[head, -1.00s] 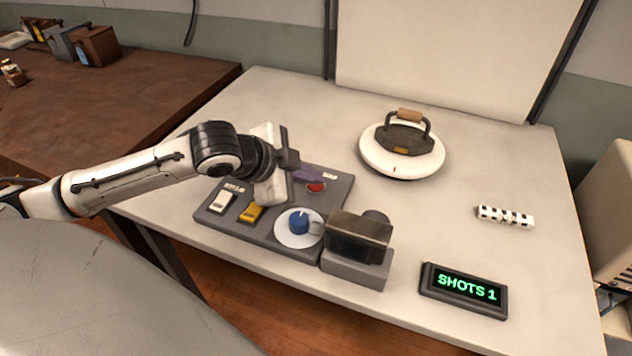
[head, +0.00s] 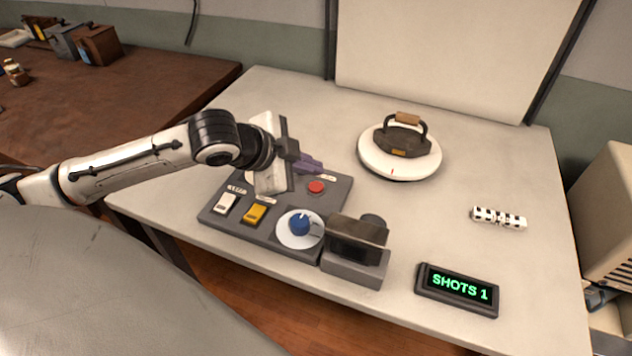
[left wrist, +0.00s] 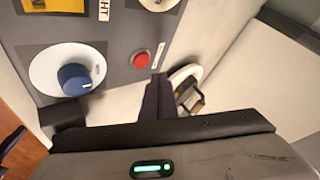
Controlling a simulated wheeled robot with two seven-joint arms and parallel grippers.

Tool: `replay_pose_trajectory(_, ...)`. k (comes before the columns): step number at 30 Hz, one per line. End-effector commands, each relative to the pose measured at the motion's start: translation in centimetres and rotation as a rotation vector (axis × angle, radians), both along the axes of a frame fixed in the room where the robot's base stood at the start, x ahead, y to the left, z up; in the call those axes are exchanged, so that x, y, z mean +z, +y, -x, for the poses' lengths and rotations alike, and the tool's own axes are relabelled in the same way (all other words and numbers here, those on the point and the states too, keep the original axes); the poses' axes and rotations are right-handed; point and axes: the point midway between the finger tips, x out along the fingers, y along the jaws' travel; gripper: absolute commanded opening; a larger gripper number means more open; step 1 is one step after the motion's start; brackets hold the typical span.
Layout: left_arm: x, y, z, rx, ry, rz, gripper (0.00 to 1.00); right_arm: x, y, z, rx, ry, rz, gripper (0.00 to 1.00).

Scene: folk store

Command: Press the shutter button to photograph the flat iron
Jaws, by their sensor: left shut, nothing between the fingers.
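The flat iron (head: 403,138), dark with a wooden handle grip, stands on a round white turntable (head: 380,168). The red shutter button (head: 316,187) is on the grey control panel (head: 265,232); it also shows in the left wrist view (left wrist: 142,60). My left gripper (head: 318,167) is shut and empty, its fingertips above and just behind the red button, apart from it. In the left wrist view the fingers (left wrist: 158,92) show beside the button. The camera (head: 357,240) stands at the panel's right end. The display (head: 457,288) reads SHOTS 1. My right gripper is not in view.
The panel also has a white switch (head: 224,204), a yellow switch (head: 254,214) and a blue dial (head: 299,224). A pale backdrop (head: 455,50) stands behind the iron. The table between panel and turntable is clear.

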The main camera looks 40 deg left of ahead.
Motion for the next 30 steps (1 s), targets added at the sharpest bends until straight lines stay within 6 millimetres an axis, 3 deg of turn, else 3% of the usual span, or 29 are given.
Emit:
replay_pose_trajectory(9,3.0,0.0,0.0,-0.001,-0.002,-0.001,0.0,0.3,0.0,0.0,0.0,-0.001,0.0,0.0)
replay_pose_trajectory(30,3.1,0.0,0.0,0.0,0.0,0.0,0.0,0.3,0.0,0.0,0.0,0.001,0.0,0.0)
